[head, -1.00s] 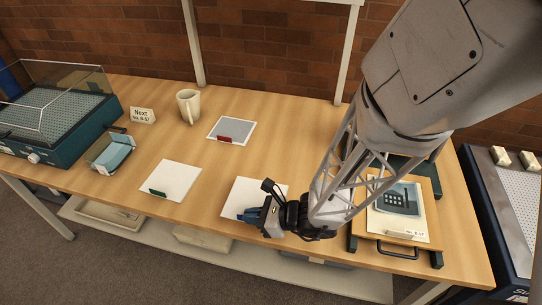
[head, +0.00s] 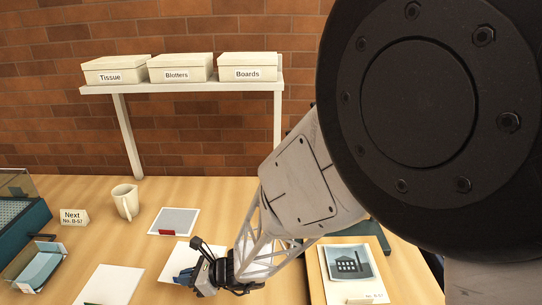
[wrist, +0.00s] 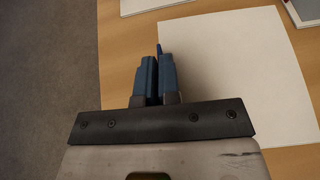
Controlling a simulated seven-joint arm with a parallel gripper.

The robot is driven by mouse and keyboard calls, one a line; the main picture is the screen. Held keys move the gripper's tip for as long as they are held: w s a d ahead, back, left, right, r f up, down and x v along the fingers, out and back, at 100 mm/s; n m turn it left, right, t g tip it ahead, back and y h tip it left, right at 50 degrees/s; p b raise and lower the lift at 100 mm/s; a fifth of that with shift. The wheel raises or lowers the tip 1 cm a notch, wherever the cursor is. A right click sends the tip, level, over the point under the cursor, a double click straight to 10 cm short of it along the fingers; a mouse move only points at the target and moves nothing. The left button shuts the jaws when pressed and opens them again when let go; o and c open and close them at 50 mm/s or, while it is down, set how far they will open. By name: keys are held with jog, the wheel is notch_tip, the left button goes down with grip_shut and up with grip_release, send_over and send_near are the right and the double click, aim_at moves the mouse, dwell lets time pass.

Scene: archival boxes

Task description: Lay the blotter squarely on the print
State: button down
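The print (head: 348,262), a small picture of a dark building, lies on a pale mount on a wooden board at the right. A white sheet with a blue tab, perhaps the blotter, lies left of it (head: 184,256); it also fills much of the wrist view (wrist: 235,70). My gripper (head: 187,277) is low at this sheet's near-left edge. In the wrist view its blue fingers (wrist: 158,60) are nearly together, with the blue tab (wrist: 158,46) showing between their tips. It looks shut on the tab. I cannot tell whether the sheet touches the table.
A grey sheet with a red tab (head: 178,219) and another white sheet (head: 110,284) lie nearby. A mug (head: 125,201), a "Next No. B-57" card (head: 73,218) and a blue-lined holder (head: 38,268) stand left. Boxes labelled Tissue, Blotters (head: 180,68) and Boards sit on the shelf.

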jog(key=w+a+r+m+t+h, duration=0.4)
jog(key=w+a+r+m+t, duration=0.4)
jog(key=w+a+r, duration=0.7)
jog(key=shift+w+a+r, duration=0.15)
jog(key=shift+w+r, duration=1.35)
jog(key=shift+w, duration=0.7)
jog(key=shift+r+t, duration=0.2)
jog(key=shift+t, duration=0.1)
jog(key=shift+w+a+r+m+h, duration=0.2)
jog(key=shift+a+r+m+h, duration=0.15)
jog(key=shift+r, duration=0.2)
jog(key=shift+d, duration=0.1)
dwell(0.5)
